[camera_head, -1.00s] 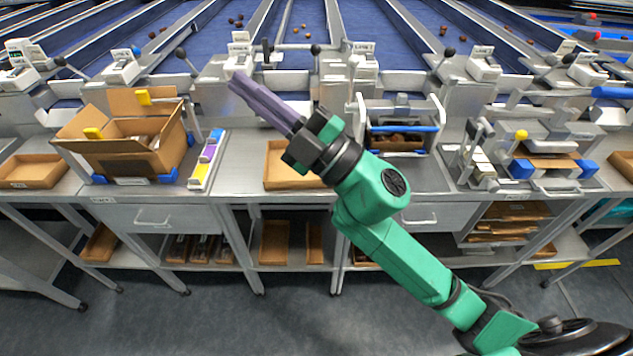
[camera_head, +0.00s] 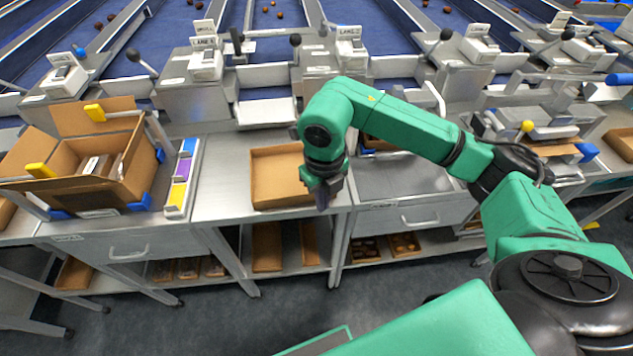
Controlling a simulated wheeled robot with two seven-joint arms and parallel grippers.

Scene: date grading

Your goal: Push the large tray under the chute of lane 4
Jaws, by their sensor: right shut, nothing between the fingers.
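The large tray (camera_head: 277,176) is an open, empty brown cardboard tray. It lies flat on the steel worktop, in front of a metal chute (camera_head: 265,110) and a little toward the table's front edge. My right gripper (camera_head: 322,204) points down at the tray's right end, near its front right corner. It is shut and holds nothing; whether it touches the tray I cannot tell. My wrist hides part of the tray's right end. The lane signs (camera_head: 203,42) behind are too small to read surely. My left gripper is not in view.
A cardboard box (camera_head: 95,160) with yellow clips stands left, beside a strip of coloured blocks (camera_head: 182,178). Bare worktop (camera_head: 222,170) lies left of the tray. Another station (camera_head: 545,125) stands right. More trays (camera_head: 267,245) sit on the shelf below.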

